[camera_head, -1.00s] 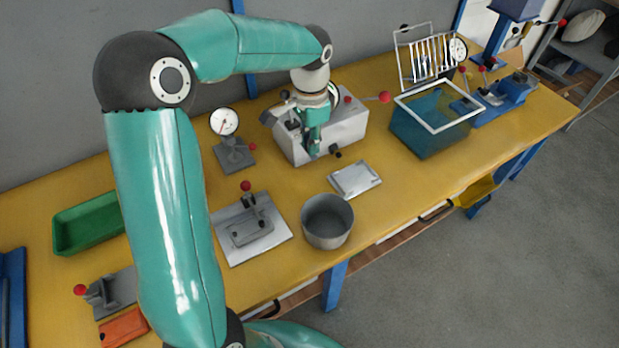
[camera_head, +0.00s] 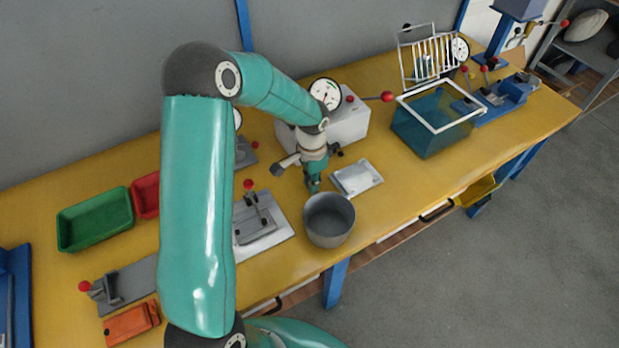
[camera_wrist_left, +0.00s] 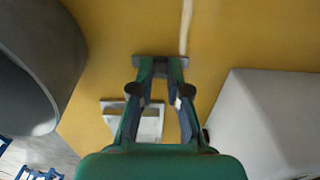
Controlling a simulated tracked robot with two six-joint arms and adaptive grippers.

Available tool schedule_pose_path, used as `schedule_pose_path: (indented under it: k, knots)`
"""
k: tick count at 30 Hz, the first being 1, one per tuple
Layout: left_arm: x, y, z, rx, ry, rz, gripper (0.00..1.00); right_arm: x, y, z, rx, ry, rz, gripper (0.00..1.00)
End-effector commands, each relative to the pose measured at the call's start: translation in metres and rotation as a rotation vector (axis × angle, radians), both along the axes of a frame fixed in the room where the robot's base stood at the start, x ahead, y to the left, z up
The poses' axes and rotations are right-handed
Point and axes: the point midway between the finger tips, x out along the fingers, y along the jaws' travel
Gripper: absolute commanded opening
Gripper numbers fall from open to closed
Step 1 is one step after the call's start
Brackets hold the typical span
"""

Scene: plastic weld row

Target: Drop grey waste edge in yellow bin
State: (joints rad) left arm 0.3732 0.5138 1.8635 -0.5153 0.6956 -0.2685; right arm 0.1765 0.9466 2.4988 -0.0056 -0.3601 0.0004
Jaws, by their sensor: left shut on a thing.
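My left gripper (camera_head: 313,186) points down over the yellow bench, beside the round grey pot. In the left wrist view the fingers (camera_wrist_left: 160,70) are shut on a short dark grey strip, the grey waste edge (camera_wrist_left: 146,67), which lies crosswise at the fingertips. In the head view the strip is too small or hidden to make out. A yellow bin (camera_head: 478,192) shows low at the bench's front edge on the right, partly hidden under the bench top; my left gripper is well to its left. My right gripper is not in view.
The grey pot (camera_head: 329,234) stands just in front of my left gripper and a silver plate (camera_head: 357,179) lies to its right. A grey-white machine block (camera_head: 347,122) is behind. A blue open box (camera_head: 432,136) with a white rim stands right of the block. Clear bench lies between plate and box.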

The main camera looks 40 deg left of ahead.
Motion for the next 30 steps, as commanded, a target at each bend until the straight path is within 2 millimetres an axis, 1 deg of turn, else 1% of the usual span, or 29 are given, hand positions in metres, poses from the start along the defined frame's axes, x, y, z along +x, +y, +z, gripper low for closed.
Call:
schedule_pose_path:
  k: [5, 8, 9, 11, 12, 13, 21, 24, 25, 29, 30]
  knots:
    - [0.000, 0.000, 0.000, 0.000, 0.000, 0.000, 0.04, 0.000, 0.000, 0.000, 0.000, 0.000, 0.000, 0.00]
    - [0.000, 0.000, -0.003, 0.000, 0.000, 0.000, 0.04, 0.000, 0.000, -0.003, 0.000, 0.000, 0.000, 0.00]
    - [0.000, 0.000, -0.002, 0.000, 0.000, 0.000, 0.20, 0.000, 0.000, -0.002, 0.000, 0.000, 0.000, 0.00]
    - [0.000, 0.000, -0.001, 0.000, 0.000, 0.000, 0.30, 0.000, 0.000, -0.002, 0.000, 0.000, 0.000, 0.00]
    - [0.000, 0.000, -0.001, 0.000, 0.000, 0.000, 0.37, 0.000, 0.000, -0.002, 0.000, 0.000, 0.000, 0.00]
    - [0.000, 0.000, -0.001, 0.000, 0.000, 0.000, 0.41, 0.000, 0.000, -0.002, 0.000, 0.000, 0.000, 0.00]
    - [-0.001, 0.001, -0.001, 0.000, 0.000, 0.001, 0.41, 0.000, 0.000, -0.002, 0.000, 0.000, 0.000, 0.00]
    - [-0.001, 0.001, 0.002, 0.000, 0.000, 0.001, 0.41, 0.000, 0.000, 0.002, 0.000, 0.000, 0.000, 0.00]
    - [0.000, 0.001, 0.003, 0.001, -0.001, 0.002, 0.41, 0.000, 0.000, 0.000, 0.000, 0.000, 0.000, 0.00]
    - [0.000, 0.002, 0.018, 0.003, -0.004, 0.001, 0.41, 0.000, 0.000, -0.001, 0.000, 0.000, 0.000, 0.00]
    - [0.000, 0.002, 0.025, 0.003, -0.004, 0.002, 0.41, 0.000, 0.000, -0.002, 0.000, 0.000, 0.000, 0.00]
